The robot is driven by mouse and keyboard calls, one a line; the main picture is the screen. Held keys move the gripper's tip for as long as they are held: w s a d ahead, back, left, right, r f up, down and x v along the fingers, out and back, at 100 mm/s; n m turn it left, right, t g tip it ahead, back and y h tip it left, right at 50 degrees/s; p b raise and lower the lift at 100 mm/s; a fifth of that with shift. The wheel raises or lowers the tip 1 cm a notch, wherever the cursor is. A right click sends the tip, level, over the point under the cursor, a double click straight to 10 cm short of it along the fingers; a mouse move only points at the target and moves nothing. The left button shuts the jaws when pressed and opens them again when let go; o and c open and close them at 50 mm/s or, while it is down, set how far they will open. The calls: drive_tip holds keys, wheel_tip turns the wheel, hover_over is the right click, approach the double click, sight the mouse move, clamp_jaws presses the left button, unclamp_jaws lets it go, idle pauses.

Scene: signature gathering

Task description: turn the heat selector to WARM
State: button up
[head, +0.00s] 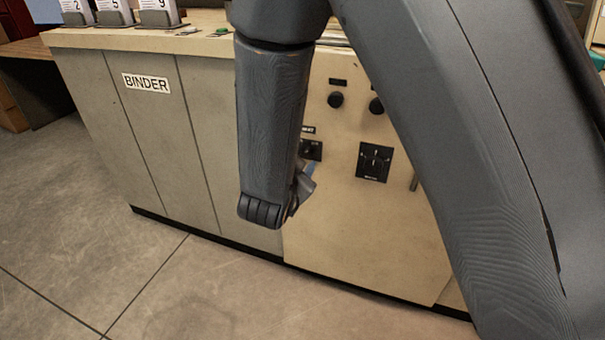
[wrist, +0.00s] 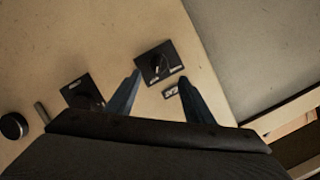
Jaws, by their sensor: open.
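The heat selector, a dark knob on a square black plate, is in the wrist view (wrist: 158,63), just beyond and between my fingertips. A small label (wrist: 170,91) lies beside it; its lettering is too small to read surely. In the head view the selector (head: 313,151) is partly hidden behind my arm. My gripper (wrist: 162,80) is open, with one finger at each side of the selector in the picture and nothing held. I see no clear contact with the knob. The WARM mark and the knob's setting cannot be read. In the head view the fingers are mostly hidden.
A second square black selector (head: 375,162) sits right of the heat selector, below two round black knobs (head: 336,100). They are on the beige cabinet marked BINDER (head: 147,83). Numbered holders (head: 112,12) stand on its top. The floor in front is clear.

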sight(305, 154)
wheel_tip(305, 154, down, 3)
drive_tip(key=s+a+m+t+h+b, duration=0.2)
drive_tip(key=t+h+b, duration=0.1)
drive_tip(key=b, duration=0.1)
drive_tip(key=x, duration=0.7)
drive_tip(key=shift+w+d+f+b, duration=0.2)
drive_tip(key=shift+w+f+b, duration=0.05)
drive_tip(key=shift+b, duration=0.15)
drive_tip(key=c, duration=1)
